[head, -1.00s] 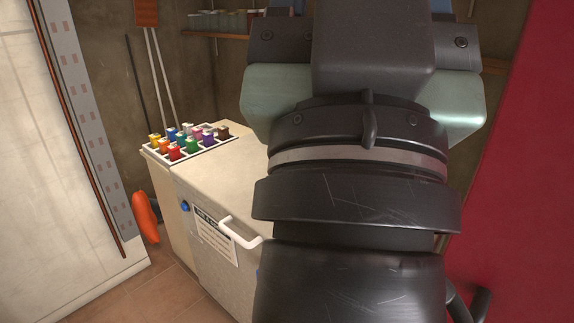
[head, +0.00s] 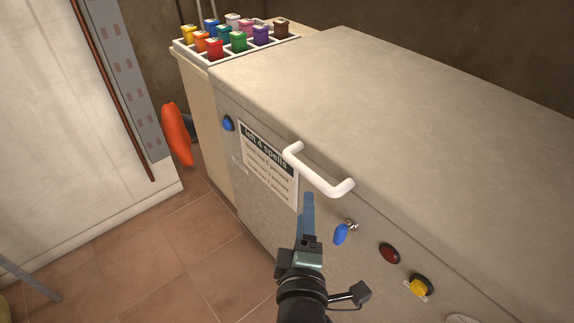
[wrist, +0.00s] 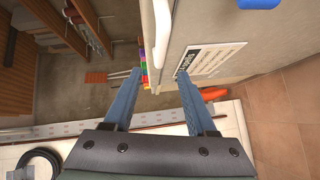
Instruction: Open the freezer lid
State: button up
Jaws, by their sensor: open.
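The freezer (head: 420,130) is a pale grey chest with a flat lid, which lies closed. A white bar handle (head: 318,172) sticks out at the front edge of the lid. My gripper (head: 308,197) is just below the handle, close to the front panel, with blue fingers pointing up. In the wrist view my gripper (wrist: 159,72) is open and empty, its two fingers apart. A white bar that looks like the handle (wrist: 163,20) lies beyond the fingertips there. I cannot tell whether a finger touches it.
A tray (head: 187,54) of several coloured pots stands at the freezer's far left end. A paper sign (head: 268,165), blue knobs, a red button (head: 389,253) and a yellow switch (head: 419,286) are on the front. An orange object (head: 177,135) hangs left.

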aim_at(307, 177)
jog(key=w, duration=0.4)
jog(key=w+f+b, duration=0.1)
jog(key=w, duration=0.3)
jog(key=w+f, duration=0.1)
jog(key=w, duration=0.3)
jog(key=shift+w+b, duration=0.25)
jog(key=shift+b, duration=0.15)
jog(key=shift+c, duration=0.2)
grip_shut()
dwell(0.8)
